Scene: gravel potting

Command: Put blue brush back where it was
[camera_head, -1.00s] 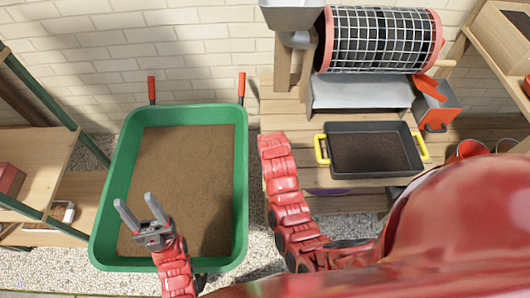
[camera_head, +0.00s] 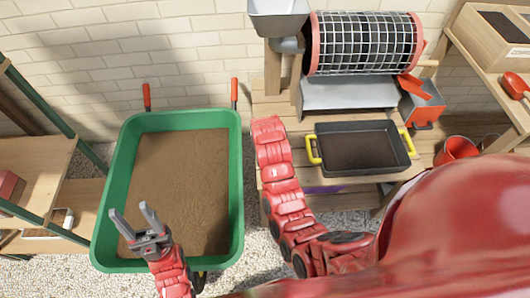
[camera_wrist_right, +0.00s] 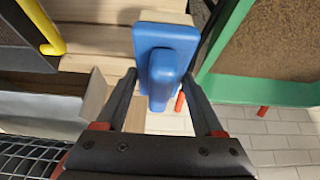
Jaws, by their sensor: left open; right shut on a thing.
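The blue brush (camera_wrist_right: 166,45) shows in the right wrist view, with its blue handle and back between my right gripper's fingers and a pale edge beyond it. My right gripper (camera_wrist_right: 163,92) is shut on it, above the wooden bench and near the green wheelbarrow. In the head view the brush and right gripper are hidden, and only my red right arm shows beside the bench. My left gripper (camera_head: 136,222) is open and empty over the near left part of the green wheelbarrow (camera_head: 238,190).
A black tray with yellow handles (camera_head: 363,172) sits on the wooden bench below a mesh drum sieve (camera_head: 362,45). An orange bucket (camera_head: 455,150) and a red scoop (camera_head: 515,84) are at the right. A wooden shelf (camera_head: 40,160) stands at the left.

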